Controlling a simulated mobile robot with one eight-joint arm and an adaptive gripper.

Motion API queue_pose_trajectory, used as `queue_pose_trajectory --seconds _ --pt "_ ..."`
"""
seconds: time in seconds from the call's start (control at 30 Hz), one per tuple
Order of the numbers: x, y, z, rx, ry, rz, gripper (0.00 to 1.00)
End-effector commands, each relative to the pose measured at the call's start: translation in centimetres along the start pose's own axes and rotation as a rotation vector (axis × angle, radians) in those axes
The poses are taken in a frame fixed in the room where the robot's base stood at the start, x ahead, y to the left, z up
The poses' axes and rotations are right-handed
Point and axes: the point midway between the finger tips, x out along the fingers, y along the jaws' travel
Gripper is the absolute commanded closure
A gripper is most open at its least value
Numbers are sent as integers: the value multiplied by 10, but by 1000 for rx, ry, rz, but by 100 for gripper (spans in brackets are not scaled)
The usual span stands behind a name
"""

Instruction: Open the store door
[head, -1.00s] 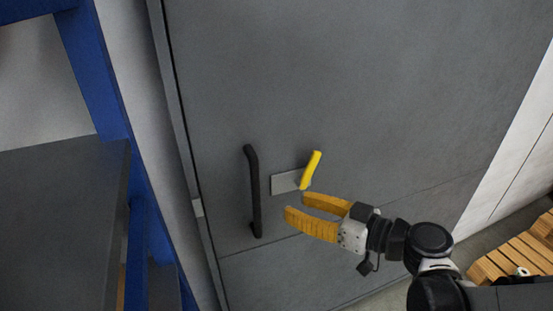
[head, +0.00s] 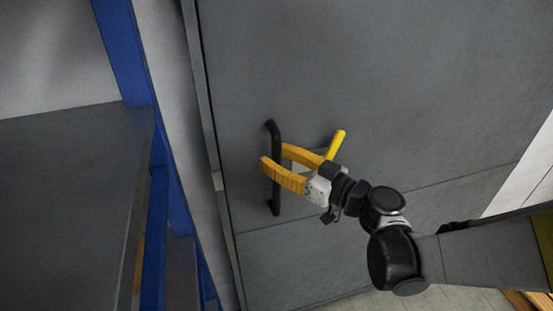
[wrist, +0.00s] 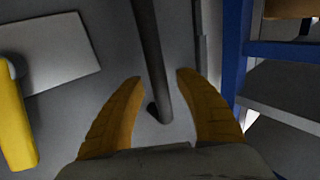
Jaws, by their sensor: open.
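The store door (head: 400,80) is a large dark grey panel and looks shut in its frame. A black vertical bar handle (head: 274,200) is fixed near its left edge. A yellow lever (head: 336,144) on a light plate sits just right of the bar and is tilted. My gripper (head: 272,158) is open with its orange fingers at the bar handle. In the wrist view the bar (wrist: 152,60) runs between the two open fingers (wrist: 158,76), apart from both. The yellow lever (wrist: 14,120) and its plate (wrist: 55,50) show at the left there.
A blue-framed rack (head: 122,50) with a dark grey shelf (head: 70,200) stands close on the left, beside the door's handle edge. A pale wall (head: 522,175) is at the right, with wooden slats (head: 520,300) low in the corner.

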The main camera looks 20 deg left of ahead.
Motion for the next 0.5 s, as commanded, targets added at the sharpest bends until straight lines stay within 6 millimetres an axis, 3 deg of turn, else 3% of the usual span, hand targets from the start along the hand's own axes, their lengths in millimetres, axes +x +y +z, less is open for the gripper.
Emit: queue_pose_trajectory --seconds 0.27,0.4,0.5 --pt "1 0 0 0 0 0 60" --pt "1 0 0 0 0 0 100" --pt "1 0 0 0 0 0 100"
